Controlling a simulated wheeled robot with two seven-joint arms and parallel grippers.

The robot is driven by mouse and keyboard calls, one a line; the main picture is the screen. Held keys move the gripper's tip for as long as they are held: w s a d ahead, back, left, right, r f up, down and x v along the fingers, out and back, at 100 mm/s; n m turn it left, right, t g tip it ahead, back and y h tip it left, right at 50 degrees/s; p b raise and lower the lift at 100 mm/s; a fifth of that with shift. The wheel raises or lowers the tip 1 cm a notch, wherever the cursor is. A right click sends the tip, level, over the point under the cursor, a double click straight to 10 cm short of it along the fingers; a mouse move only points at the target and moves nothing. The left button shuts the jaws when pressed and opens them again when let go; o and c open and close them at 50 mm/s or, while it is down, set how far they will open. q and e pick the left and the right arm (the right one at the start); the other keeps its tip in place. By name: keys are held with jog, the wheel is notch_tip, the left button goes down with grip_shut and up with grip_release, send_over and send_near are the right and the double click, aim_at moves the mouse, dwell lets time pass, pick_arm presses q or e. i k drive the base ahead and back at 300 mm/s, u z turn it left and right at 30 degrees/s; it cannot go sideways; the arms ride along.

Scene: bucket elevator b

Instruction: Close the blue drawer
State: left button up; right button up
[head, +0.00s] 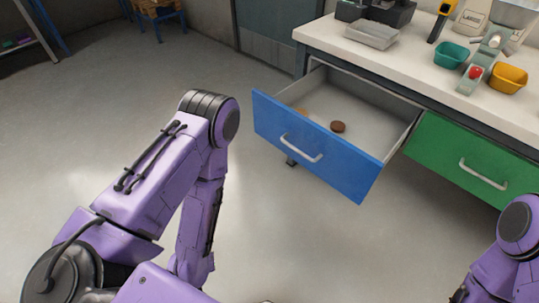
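The blue drawer (313,147) is pulled out from under the workbench, in the middle of the head view. Its blue front carries a pale curved handle (300,149). Inside it lie a small round brown thing (338,127) and a tan piece near the left wall, partly hidden by the front. My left arm stands to the left of the drawer, apart from it, and bends down out of the picture. Only a part of my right arm shows at the lower right. Neither gripper can be made out.
A closed green drawer (473,160) sits right of the blue one. The benchtop (415,58) holds a metal tray (372,34), a teal bin (451,55), a yellow bin (508,79) and a machine with a red button (476,72). The floor before the drawer is clear.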

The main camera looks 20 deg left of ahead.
aim_at(377, 122)
jog(key=u, duration=0.25)
jog(key=k, duration=0.25)
jog(key=z, duration=0.3)
jog(key=i, duration=1.25)
jog(key=u, duration=0.85)
jog(key=k, duration=0.5)
jog(key=u, duration=1.4)
jog(key=k, duration=0.65)
jog(key=z, duration=1.05)
jog(key=i, duration=0.5)
jog(key=u, duration=0.05)
